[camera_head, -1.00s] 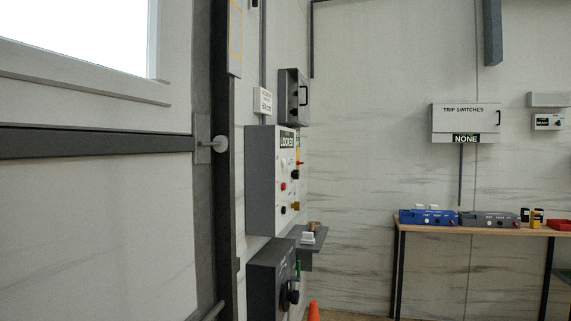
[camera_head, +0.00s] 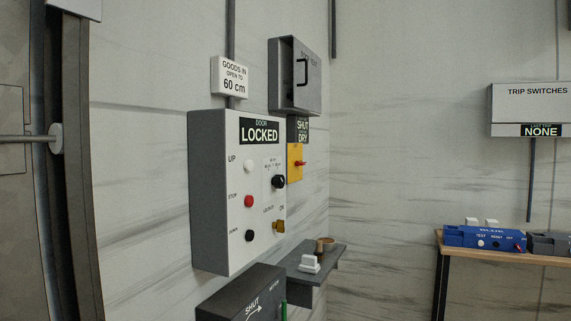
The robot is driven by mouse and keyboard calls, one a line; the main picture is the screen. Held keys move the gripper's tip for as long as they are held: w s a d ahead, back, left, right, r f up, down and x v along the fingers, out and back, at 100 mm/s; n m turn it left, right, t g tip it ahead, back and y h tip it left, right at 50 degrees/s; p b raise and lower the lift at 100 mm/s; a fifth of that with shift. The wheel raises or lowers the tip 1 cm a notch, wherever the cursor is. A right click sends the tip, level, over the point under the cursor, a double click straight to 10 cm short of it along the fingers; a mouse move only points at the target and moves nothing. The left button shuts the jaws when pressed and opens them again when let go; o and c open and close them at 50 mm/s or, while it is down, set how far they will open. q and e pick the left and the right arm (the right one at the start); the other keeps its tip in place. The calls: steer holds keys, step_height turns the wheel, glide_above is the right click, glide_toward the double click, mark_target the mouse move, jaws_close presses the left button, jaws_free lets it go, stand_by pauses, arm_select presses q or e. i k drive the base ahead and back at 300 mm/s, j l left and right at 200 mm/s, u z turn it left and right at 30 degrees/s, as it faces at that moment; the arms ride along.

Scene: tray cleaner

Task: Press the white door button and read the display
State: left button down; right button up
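The door control panel (camera_head: 225,140) is a white-fronted box on the wall at the middle left. Its display (camera_head: 261,131) reads "DOOR LOCKED". The white button (camera_head: 249,166) labelled "UP" sits at the upper left of its front. Below it are a red button (camera_head: 249,201) labelled "STOP" and a black button (camera_head: 249,236). On the panel's right side are a black knob (camera_head: 278,182) and a brass-coloured key-like part (camera_head: 279,227). Neither of my grippers is in view.
A yellow switch plate (camera_head: 295,163) is right of the panel, under a "SHUT DRY" sign (camera_head: 302,130). A small shelf (camera_head: 318,258) and a dark box (camera_head: 240,298) marked "SHUT" jut out below. A bench (camera_head: 500,252) with a blue unit (camera_head: 484,238) stands at right.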

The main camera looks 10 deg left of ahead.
mark_target(249, 165)
steer(key=i+l, duration=0.6)
steer(key=i+l+u, duration=0.1)
steer(key=i+l, duration=0.5)
steer(key=l, duration=0.1)
